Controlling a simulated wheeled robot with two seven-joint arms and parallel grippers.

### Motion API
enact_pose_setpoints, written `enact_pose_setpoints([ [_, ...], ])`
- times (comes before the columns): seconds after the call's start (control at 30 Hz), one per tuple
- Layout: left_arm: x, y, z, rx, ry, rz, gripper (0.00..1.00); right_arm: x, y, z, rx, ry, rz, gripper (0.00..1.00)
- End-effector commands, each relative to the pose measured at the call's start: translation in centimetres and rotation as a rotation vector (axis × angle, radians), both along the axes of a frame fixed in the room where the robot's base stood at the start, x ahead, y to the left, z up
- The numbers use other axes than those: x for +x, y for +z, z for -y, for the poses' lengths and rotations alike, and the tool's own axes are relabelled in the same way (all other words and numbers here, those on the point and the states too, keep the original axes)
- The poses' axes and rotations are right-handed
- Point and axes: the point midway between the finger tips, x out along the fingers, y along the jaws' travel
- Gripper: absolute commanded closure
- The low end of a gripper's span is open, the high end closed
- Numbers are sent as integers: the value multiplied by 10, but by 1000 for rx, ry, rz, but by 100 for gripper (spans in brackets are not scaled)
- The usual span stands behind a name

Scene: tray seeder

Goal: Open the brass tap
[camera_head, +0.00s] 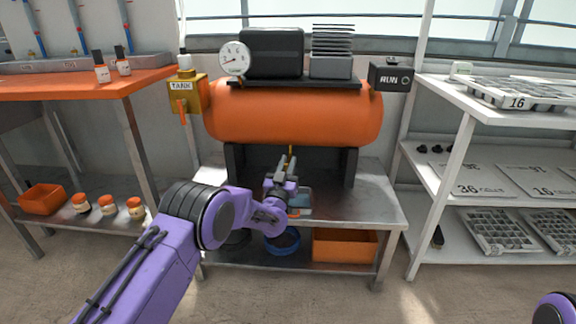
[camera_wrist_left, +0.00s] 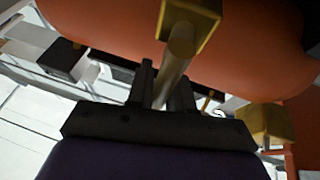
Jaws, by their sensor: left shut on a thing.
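The brass tap (camera_head: 291,149) shows as a small strip under the middle of the orange air tank (camera_head: 290,112). In the left wrist view it is large: a square brass body (camera_wrist_left: 203,14) against the tank with a round brass lever (camera_wrist_left: 178,58) running down from it. My left gripper (camera_head: 287,161) reaches up under the tank in the head view. In the left wrist view its dark fingers (camera_wrist_left: 160,88) are shut on the lower part of the lever, one finger on each side. The lever's end is hidden between the fingers. My right gripper is out of view.
A yellow box marked TANK (camera_head: 187,94) with an orange lever sits left of the tank. A black RUN box (camera_head: 390,78) is at its right. The metal bench (camera_head: 370,205) is below, with an orange bin (camera_head: 345,247) underneath. White shelves (camera_head: 438,190) stand right.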

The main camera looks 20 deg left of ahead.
Motion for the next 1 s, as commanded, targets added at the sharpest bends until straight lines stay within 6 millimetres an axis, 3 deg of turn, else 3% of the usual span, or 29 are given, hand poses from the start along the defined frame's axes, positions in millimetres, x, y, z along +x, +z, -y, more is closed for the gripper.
enact_pose_setpoints([
  [0.03,-1,-3,0,-2,-1,-4,73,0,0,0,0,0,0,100],
  [0.1,-1,-2,0,-1,0,-4,59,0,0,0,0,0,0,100],
  [0.43,-6,-2,2,0,-2,-4,59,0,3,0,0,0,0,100],
  [0.8,-80,-33,8,2,-2,-6,59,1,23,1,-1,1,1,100],
  [1.0,-97,-42,9,0,0,-3,59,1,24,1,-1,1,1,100],
])
